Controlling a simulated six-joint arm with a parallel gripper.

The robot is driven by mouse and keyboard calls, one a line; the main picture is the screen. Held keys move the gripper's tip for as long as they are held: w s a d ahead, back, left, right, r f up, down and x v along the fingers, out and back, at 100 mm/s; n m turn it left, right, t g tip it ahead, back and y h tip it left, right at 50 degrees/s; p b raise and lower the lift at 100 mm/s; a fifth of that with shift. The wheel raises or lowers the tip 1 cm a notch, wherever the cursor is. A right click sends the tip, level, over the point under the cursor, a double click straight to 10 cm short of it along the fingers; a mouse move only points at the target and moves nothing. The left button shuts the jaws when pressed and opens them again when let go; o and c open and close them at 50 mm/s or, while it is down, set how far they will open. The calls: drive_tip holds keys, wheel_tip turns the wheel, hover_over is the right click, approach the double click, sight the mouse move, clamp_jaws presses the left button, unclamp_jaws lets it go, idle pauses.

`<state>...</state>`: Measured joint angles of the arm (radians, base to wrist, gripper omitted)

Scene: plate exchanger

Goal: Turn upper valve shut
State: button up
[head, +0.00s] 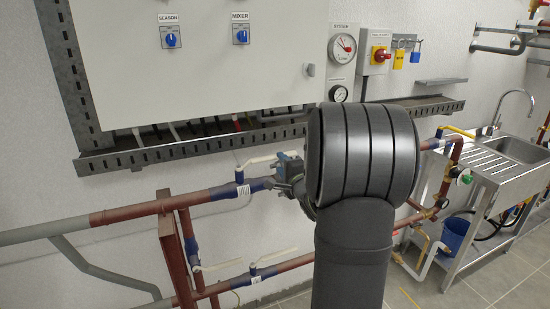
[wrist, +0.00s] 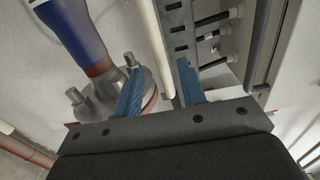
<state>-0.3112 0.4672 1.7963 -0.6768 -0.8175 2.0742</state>
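The upper valve (head: 241,178) sits on the upper horizontal pipe in the head view. Its long pale lever (head: 259,162) points right, toward my gripper (head: 287,168), which is small and partly hidden behind my dark arm. In the wrist view, the two blue fingers of my gripper (wrist: 160,72) stand apart. A cream bar (wrist: 154,40), which looks like the lever, runs down between them, nearer the right finger. A gap shows on its left side, so it is not clamped. I cannot tell whether the right finger touches it.
A perforated cable tray (head: 180,151) and a control cabinet (head: 200,60) are above the pipe. A lower pipe with another pale lever (head: 276,257) runs below. A flange with bolts (wrist: 105,100) is close to the left finger. A sink (head: 520,150) stands at the right.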

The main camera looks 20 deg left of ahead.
sight(277, 159)
drive_tip(key=x, duration=0.6)
clamp_jaws()
